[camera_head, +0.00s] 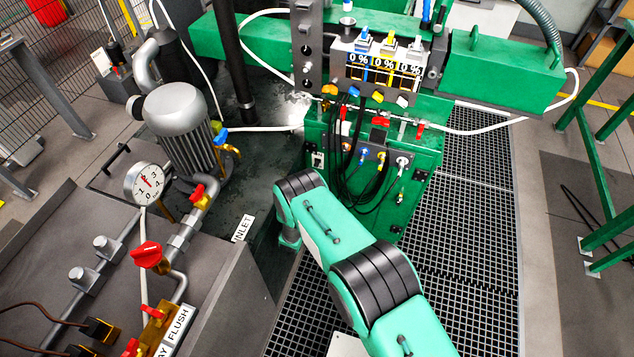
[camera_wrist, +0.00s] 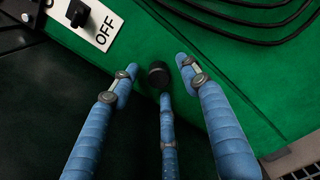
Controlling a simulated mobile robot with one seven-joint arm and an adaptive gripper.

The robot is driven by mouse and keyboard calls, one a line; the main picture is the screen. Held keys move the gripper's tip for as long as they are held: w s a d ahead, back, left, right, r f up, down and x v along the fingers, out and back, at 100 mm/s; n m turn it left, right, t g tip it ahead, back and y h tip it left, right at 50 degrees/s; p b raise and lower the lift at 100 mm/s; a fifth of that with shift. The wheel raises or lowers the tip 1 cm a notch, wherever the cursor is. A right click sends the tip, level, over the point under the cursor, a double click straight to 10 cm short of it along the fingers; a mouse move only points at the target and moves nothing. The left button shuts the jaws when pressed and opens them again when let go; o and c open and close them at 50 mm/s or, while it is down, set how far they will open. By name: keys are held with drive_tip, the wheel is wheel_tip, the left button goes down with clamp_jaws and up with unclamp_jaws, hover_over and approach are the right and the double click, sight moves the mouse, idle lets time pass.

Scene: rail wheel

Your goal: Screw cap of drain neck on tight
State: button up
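In the wrist view, a small round black cap (camera_wrist: 158,72) stands out from a green panel (camera_wrist: 205,85). A neck under it cannot be made out. My gripper (camera_wrist: 157,78) has three blue fingers. They are spread apart around the cap, one to the left, one to the right and one below it in the picture. I see gaps between the left and right fingers and the cap. The lower fingertip overlaps or lies close to the cap; contact cannot be told. In the head view my arm reaches to the lower left of the green machine (camera_head: 418,160), and the gripper and cap are hidden.
In the wrist view a black switch on an OFF plate (camera_wrist: 108,22) is at the upper left, and black cables (camera_wrist: 245,15) run at the upper right. In the head view a grey motor (camera_head: 180,110), gauge (camera_head: 146,184) and red valve (camera_head: 150,254) stand left; floor grating (camera_head: 455,235) lies right.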

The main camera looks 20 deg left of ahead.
drive_tip(key=shift+r, duration=0.1)
drive_tip(key=s, duration=1.2)
idle(0.9)
